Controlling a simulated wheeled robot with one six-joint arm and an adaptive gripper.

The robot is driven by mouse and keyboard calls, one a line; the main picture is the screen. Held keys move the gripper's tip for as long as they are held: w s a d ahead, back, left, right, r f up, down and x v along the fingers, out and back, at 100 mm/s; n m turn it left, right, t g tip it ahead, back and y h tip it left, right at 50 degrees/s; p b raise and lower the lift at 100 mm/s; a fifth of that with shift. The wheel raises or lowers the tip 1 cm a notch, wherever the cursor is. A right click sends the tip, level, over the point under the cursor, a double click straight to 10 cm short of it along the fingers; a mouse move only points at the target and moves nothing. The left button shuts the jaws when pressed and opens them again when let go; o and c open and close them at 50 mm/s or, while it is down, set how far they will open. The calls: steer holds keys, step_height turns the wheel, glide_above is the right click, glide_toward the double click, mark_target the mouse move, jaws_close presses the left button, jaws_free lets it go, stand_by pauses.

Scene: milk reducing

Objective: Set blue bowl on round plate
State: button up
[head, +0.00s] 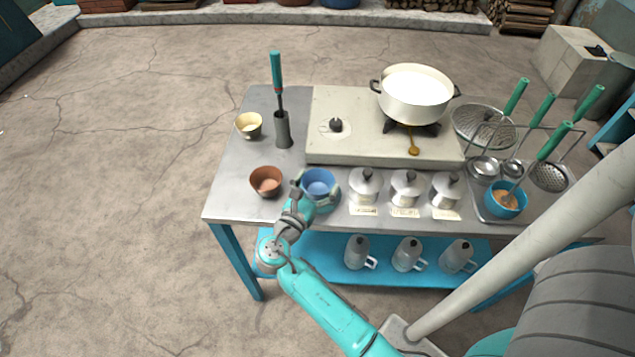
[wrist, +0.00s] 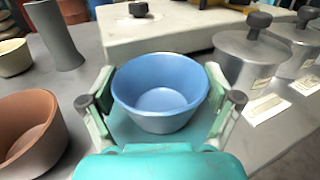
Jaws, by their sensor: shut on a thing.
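The blue bowl (head: 318,181) is upright and empty at the front of the metal table, between a brown bowl and a lidded metal pot. In the wrist view the blue bowl (wrist: 160,92) sits between the two fingers of my gripper (wrist: 159,82), which is shut on its sides. My gripper (head: 319,190) also shows in the head view, reaching in from the front. I cannot tell whether the bowl's base touches the table. I cannot make out a separate round plate for certain; a flat round disc with a black knob (head: 335,125) shows on the stove top.
The brown bowl (head: 266,182) is close on the left, and a lidded pot (head: 365,184) close on the right. A cream bowl (head: 249,125) and a tall grey holder (head: 283,130) stand behind left. The stove (head: 360,150) bears a white pot (head: 415,92). A second blue bowl (head: 507,203) holds something brown.

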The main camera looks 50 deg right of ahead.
steer(key=shift+f, duration=0.15)
steer(key=o, duration=1)
steer(key=shift+c, duration=0.2)
steer(key=shift+a, duration=0.25)
steer(key=v, duration=1.1)
steer(key=shift+s+a, duration=0.2)
steer(key=shift+a, duration=0.05)
steer(key=shift+a, duration=0.1)
